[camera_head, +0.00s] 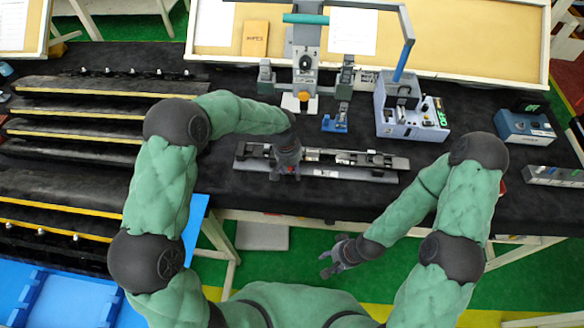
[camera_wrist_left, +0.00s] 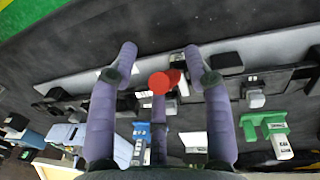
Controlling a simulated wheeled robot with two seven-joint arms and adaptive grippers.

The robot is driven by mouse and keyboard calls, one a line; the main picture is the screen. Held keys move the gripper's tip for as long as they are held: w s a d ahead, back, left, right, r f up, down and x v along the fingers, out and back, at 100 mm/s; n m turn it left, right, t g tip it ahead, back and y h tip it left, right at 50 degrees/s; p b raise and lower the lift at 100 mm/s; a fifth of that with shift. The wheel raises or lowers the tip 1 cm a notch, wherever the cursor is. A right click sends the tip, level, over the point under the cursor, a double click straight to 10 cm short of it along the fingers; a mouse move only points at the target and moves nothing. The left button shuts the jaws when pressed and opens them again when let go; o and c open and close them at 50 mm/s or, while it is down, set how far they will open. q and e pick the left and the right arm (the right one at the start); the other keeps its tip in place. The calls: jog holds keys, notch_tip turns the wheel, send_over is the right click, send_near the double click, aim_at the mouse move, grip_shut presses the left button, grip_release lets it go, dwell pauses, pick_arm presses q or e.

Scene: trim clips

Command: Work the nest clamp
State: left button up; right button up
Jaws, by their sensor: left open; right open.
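A long grey fixture (camera_head: 345,173) with black and metal parts lies near the front edge of the black table. In the left wrist view the same fixture (camera_wrist_left: 275,52) crosses the picture, and a round red knob (camera_wrist_left: 158,84), which looks like the clamp's handle end, shows between my fingers. My right gripper (camera_head: 335,262) is open and empty, in front of the table.
Behind the fixture stand a grey press-like station (camera_head: 305,62) and a small blue stand (camera_head: 336,122). A grey-blue device (camera_head: 410,112) is to their right, under a raised arm. Black racks (camera_head: 70,120) fill the left. Green parts (camera_wrist_left: 265,128) show in the left wrist view.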

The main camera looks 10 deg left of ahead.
pick_arm(q)
grip_shut()
jog(key=shift+s+f+t+b, duration=0.2)
jog(key=shift+t+b, duration=0.1)
jog(key=shift+b, duration=0.6)
jog(key=f+t+b, duration=0.1)
jog(key=t+b, duration=0.1)
jog(key=b, duration=0.6)
jog(key=s+f+t+b, duration=0.1)
jog(key=t+b, duration=0.1)
jog(key=b, duration=0.6)
jog(key=s+f+t+b, duration=0.1)
jog(key=b, duration=0.7)
jog(key=shift+s+f+t, duration=0.1)
jog(key=shift+f+t, duration=0.25)
jog(key=shift+t, duration=0.05)
jog(key=shift+t+b, duration=0.3)
jog(key=shift+b, duration=0.95)
grip_release()
jog(key=shift+m, duration=0.3)
jog(key=shift+r, duration=0.1)
